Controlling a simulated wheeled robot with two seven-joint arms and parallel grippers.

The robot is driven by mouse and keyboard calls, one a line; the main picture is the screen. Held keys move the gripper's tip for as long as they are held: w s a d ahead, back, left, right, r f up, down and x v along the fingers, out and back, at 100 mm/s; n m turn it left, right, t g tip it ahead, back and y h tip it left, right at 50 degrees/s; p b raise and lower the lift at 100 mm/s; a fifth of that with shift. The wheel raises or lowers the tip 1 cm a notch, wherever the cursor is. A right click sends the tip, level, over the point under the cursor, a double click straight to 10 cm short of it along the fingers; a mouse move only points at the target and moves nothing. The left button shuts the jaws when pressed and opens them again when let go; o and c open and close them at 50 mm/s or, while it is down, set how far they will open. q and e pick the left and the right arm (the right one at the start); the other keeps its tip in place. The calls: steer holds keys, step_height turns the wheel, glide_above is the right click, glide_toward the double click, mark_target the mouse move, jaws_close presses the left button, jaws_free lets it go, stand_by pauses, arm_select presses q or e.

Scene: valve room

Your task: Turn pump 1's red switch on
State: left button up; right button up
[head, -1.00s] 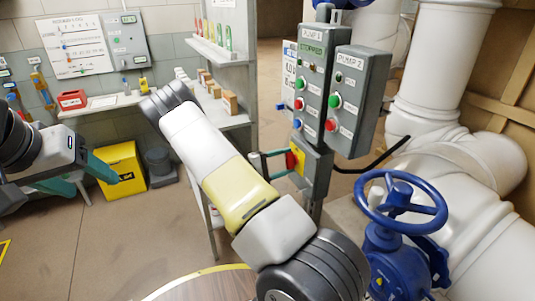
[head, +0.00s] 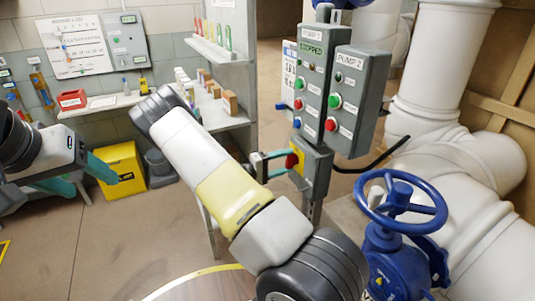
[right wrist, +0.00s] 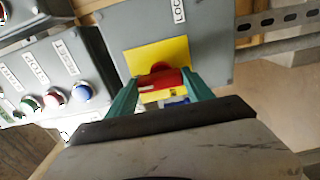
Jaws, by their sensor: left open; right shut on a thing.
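Pump 1's red switch (head: 291,161) sits on a yellow plate on the grey box below the pump panels. It also shows in the right wrist view (right wrist: 160,77). My right gripper (head: 281,161) has its teal fingers on either side of the red switch and is shut on it. In the right wrist view the fingers hide the switch's sides. The pump 1 panel (head: 311,62) reads STOPPED. My left gripper (head: 92,172) is open and empty at the left, in front of the yellow bin.
The pump 2 panel (head: 358,100) is right of pump 1's. A blue handwheel valve (head: 400,205) and white pipes (head: 445,70) stand at the right. A shelf with wooden blocks (head: 229,102) is behind my right arm. The yellow bin (head: 122,168) stands on the floor.

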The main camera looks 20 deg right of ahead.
steer(key=o, duration=1.4)
steer(key=shift+c, duration=0.2)
steer(key=shift+a, duration=0.1)
steer(key=a, duration=0.7)
steer(key=shift+s+a, duration=0.3)
steer(key=shift+a, duration=0.05)
